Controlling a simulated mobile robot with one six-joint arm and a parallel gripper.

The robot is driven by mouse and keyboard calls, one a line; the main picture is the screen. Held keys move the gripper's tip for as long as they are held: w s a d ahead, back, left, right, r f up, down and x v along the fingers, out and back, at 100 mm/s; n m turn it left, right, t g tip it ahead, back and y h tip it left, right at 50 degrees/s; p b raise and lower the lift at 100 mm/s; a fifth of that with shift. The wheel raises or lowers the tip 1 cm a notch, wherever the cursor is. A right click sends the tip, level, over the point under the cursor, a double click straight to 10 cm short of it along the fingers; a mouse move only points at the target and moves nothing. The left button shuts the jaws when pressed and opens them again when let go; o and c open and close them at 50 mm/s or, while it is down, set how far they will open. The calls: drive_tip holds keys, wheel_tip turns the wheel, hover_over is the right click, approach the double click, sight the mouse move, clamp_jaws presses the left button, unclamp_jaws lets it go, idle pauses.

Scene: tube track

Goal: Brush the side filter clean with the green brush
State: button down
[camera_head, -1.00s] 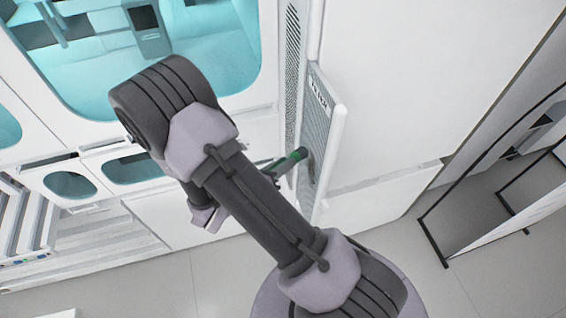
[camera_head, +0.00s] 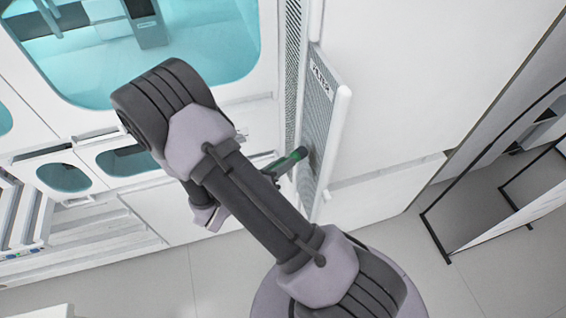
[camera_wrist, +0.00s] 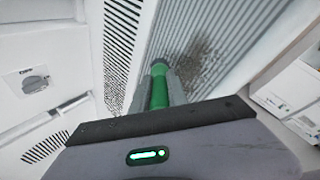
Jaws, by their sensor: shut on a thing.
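The side filter (camera_head: 318,110) is a grey ribbed panel in a white frame, standing upright on the side of the white machine. In the wrist view the filter (camera_wrist: 225,30) fills the upper middle and carries a dark speckled dirt patch (camera_wrist: 198,62). My gripper (camera_wrist: 160,85) is shut on the green brush (camera_wrist: 160,92), whose end points at the filter beside the dirt patch. In the head view the green brush (camera_head: 290,160) meets the lower part of the filter. Whether the bristles touch it cannot be told, as they are hidden.
The white machine with teal windows (camera_head: 190,75) stands at the left. A vented strip (camera_wrist: 122,30) runs left of the filter. A black-framed stand (camera_head: 500,190) is at the right. The grey floor (camera_head: 380,245) in between is clear.

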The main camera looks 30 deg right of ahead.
drive_tip(key=shift+f+b, duration=0.5)
drive_tip(key=shift+f, duration=0.4)
drive_tip(key=shift+r, duration=0.1)
drive_tip(key=shift+r, duration=0.1)
drive_tip(key=shift+r+p, duration=1.7)
drive_tip(key=shift+r, duration=0.15)
drive_tip(key=shift+f, duration=0.1)
drive_tip(key=shift+f+b, duration=1.6)
drive_tip(key=shift+f, duration=0.35)
drive_tip(key=shift+r, duration=0.15)
